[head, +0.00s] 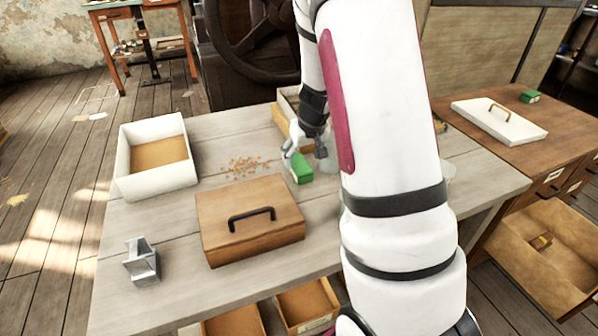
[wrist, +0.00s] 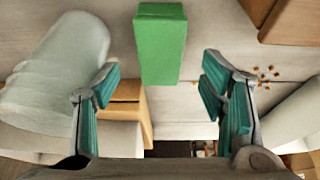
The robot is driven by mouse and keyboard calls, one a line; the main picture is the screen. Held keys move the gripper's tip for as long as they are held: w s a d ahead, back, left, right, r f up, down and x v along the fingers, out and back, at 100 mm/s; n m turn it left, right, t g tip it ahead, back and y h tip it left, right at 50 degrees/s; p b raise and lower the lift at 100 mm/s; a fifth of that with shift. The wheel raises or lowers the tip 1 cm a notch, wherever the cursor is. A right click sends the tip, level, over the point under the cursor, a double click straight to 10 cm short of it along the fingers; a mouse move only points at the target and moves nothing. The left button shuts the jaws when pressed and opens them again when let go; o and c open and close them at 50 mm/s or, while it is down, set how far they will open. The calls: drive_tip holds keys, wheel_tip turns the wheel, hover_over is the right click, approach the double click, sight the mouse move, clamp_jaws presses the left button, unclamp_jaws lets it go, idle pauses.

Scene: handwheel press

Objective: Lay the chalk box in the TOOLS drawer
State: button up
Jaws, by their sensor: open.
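A green box (head: 303,168), which may be the chalk box, sits on the grey plank table below my gripper (head: 305,152). In the wrist view the green box (wrist: 161,45) is upper centre, between the lines of my fingers. My gripper (wrist: 160,92) is open, with a gap on each side of the box and nothing held. An open wooden drawer (head: 548,255) shows at the right, under the brown bench, with a small yellowish item inside. Two open compartments (head: 305,303) show below the table front. I cannot read any drawer label, so which is TOOLS is unclear.
A white open box (head: 157,158), a wooden lid with black handle (head: 250,220), a grey metal holder (head: 141,262) and scattered yellow bits (head: 246,166) are on the table. A second green box (head: 530,96) and white lid (head: 498,119) lie on the right bench.

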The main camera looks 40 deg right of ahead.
sight(300, 165)
drive_tip(key=x, duration=0.1)
drive_tip(key=b+x, duration=0.1)
drive_tip(key=x, duration=0.2)
drive_tip(key=shift+s+f, duration=0.15)
drive_tip(key=shift+s, duration=0.1)
drive_tip(key=shift+c, duration=0.6)
drive_tip(key=c, duration=1.3)
wheel_tip(300, 165, up, 10)
drive_tip(key=p, duration=0.4)
drive_tip(key=s+a+r+n+p, duration=0.1)
drive_tip(key=s+a+r+p, duration=0.3)
drive_tip(key=a+p, duration=0.4)
drive_tip(key=s+a+r+n+p, duration=0.1)
drive_tip(key=s+a+r+p, duration=0.3)
drive_tip(key=a+r+p, duration=0.2)
drive_tip(key=s+a+r+n+y+p, duration=0.1)
drive_tip(key=s+a+r+p, duration=0.3)
drive_tip(key=a+p, duration=0.5)
drive_tip(key=shift+s+a+r+p, duration=0.25)
drive_tip(key=shift+a+r+p, duration=0.1)
drive_tip(key=shift+a+r, duration=0.3)
